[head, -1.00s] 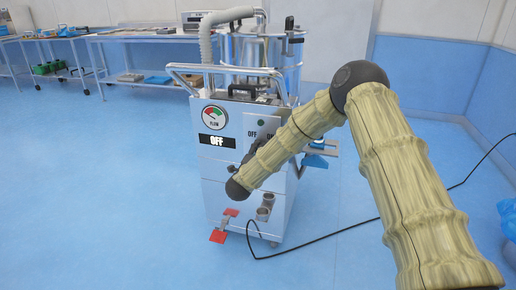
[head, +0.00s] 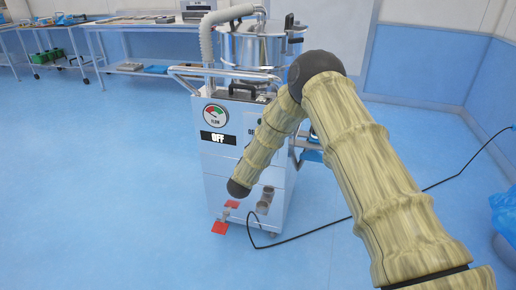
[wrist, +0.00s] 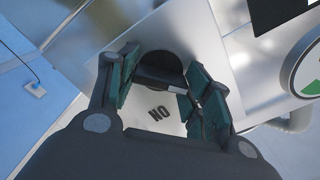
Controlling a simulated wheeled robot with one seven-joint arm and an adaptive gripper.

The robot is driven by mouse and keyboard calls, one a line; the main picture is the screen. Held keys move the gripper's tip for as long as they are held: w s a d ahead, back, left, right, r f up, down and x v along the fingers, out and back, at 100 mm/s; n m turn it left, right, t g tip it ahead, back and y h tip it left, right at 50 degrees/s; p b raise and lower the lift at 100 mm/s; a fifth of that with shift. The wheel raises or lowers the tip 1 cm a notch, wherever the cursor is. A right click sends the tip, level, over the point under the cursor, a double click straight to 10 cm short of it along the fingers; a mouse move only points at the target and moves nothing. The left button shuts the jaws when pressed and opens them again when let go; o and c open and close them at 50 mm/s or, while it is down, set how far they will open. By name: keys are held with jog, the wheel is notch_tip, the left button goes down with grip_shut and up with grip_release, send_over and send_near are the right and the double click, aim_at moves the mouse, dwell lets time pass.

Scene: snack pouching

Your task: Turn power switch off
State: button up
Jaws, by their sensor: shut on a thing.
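The power switch is a dark knob (wrist: 158,66) on a light plate in the wrist view, with an "ON" label upside down below it. My gripper (wrist: 165,80) has its green-padded fingers closed around the knob, one on each side. The switch panel (head: 249,130) on the front of the white machine (head: 220,180) shows only partly there. The black display (head: 218,138) beside it reads "OFF".
A round flow gauge (head: 215,115) sits above the display. A metal vessel (head: 255,45) stands on top of the machine, behind a push handle (head: 225,75). Open floor is at left.

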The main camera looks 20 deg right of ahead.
jog(key=shift+a+n, duration=0.1)
jog(key=shift+n, duration=0.4)
jog(key=o, duration=1)
jog(key=v, duration=1.1)
jog(key=shift+s+a, duration=0.2)
jog(key=shift+s, duration=0.15)
